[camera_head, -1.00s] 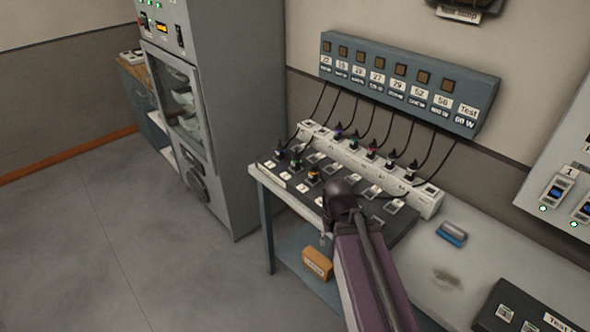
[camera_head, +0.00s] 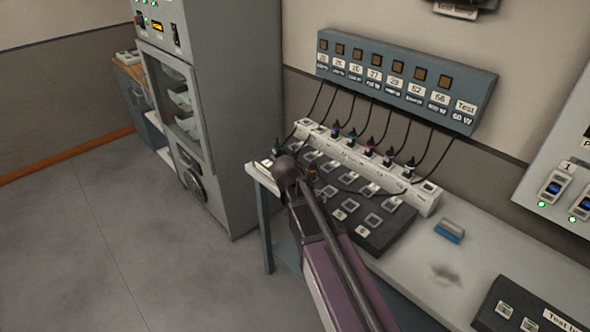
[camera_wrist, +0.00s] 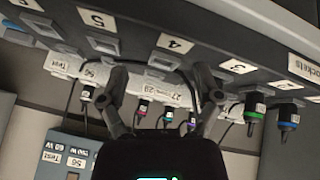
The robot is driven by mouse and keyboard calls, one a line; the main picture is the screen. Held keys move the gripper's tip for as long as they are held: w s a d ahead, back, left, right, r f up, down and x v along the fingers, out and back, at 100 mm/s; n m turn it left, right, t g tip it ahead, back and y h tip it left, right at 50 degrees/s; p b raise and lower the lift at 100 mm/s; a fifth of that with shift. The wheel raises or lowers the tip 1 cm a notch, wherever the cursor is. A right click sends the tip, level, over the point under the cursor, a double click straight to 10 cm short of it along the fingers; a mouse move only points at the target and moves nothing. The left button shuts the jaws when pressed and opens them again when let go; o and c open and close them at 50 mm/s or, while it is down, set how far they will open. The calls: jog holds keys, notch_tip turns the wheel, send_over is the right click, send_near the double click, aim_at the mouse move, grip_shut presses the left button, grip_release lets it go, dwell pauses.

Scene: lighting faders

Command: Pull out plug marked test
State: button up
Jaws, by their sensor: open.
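The wall box's Test label (camera_head: 466,106) is at its right end, with a black cord (camera_head: 437,155) running down from it. This cord passes the white socket strip and runs left over the dark panel (camera_head: 378,236). A plug with an orange band (camera_head: 312,172) shows partly beside my gripper (camera_head: 286,172), mostly hidden by it. I cannot read its marking. In the wrist view my gripper (camera_wrist: 160,76) is open, its fingers apart under the panel's number 4 and 3 labels. A dark cord crosses between them; no plug is clearly held. The strip's Test position (camera_wrist: 68,62) appears empty.
Several plugs stand in the white socket strip (camera_head: 428,198). A blue-and-grey block (camera_head: 450,231) lies on the table (camera_head: 470,258). A tall grey cabinet (camera_head: 235,110) stands left.

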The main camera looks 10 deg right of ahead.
jog(key=w+a+r+m+t+h, duration=0.2)
jog(key=w+a+r+m+t, duration=0.1)
jog(key=w, duration=0.6)
jog(key=shift+a+r+m+h, duration=0.4)
jog(key=shift+a+r, duration=0.25)
jog(key=shift+a, duration=0.6)
jog(key=shift+w+d+f+b, duration=0.1)
jog(key=shift+w+f+b, duration=0.05)
jog(key=shift+b, duration=0.2)
jog(key=shift+b+x, duration=1.75)
jog(key=shift+x, duration=1.25)
jog(key=shift+b+x, duration=0.65)
jog(key=shift+x, duration=0.7)
jog(key=shift+w, duration=0.1)
grip_shut()
